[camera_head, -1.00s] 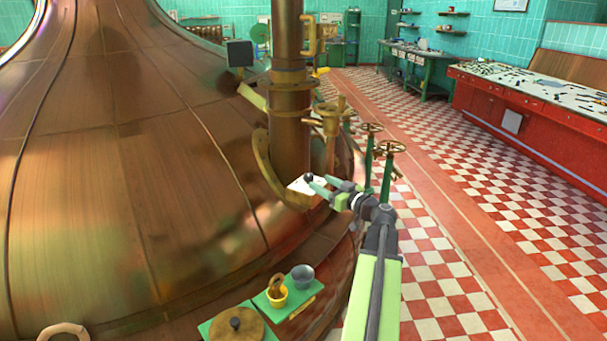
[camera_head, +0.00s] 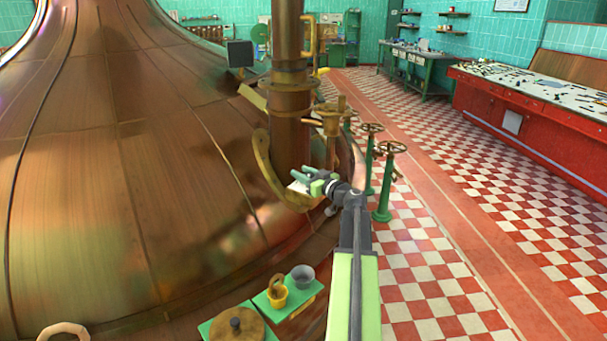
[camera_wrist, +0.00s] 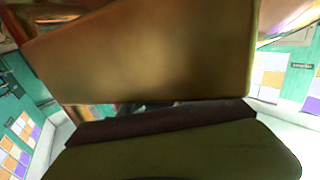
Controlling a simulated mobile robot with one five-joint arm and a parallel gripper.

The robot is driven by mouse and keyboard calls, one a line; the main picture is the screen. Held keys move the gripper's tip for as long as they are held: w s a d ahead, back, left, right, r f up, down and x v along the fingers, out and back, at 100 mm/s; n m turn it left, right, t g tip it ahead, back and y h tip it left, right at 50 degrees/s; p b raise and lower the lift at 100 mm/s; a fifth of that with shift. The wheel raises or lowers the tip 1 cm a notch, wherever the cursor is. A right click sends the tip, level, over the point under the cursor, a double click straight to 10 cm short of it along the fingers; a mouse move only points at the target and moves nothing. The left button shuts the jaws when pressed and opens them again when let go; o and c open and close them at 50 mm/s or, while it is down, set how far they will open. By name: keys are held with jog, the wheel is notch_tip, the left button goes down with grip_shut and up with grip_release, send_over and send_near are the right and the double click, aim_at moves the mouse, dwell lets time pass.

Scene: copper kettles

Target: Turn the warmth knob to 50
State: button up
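A small white plate (camera_head: 297,187) sits on the brass ledge at the foot of the copper pipe. The dark knob on it is hidden now behind my gripper (camera_head: 299,173) in the head view. My gripper's green fingertips are over or just in front of the plate, pointing left. I cannot tell whether they touch the knob or how far apart they are. No scale or number is readable. The wrist view is filled by a large blurred tan surface (camera_wrist: 150,55) and an olive shape below it; no knob can be made out there.
The large copper kettle (camera_head: 100,170) fills the left. Green valve stands (camera_head: 385,185) with handwheels rise just right of my arm. The checkered floor at right is clear.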

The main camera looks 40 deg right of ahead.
grip_shut()
jog(key=shift+d, duration=0.2)
jog(key=shift+a, duration=0.15)
jog(key=shift+y, duration=0.3)
jog(key=shift+n+y, duration=0.4)
jog(key=n+y, duration=0.1)
jog(key=y, duration=0.1)
jog(key=a+n+g+y, duration=0.1)
jog(key=n+y, duration=0.1)
jog(key=y, duration=0.1)
jog(key=shift+n, duration=0.3)
jog(key=shift+s+a+n+g+y, duration=0.1)
jog(key=shift+a+n+g+y, duration=0.1)
jog(key=shift+n+g+y, duration=0.5)
jog(key=shift+s+a+n+g+y, duration=0.15)
jog(key=shift+n+y, duration=0.3)
jog(key=shift+y, duration=0.6)
jog(key=shift+s+a+n+g+y, duration=0.1)
jog(key=shift+a+n+g+y, duration=0.2)
jog(key=shift+n+y, duration=0.4)
jog(key=shift+y, duration=0.25)
jog(key=shift+o, duration=2.4)
grip_release()
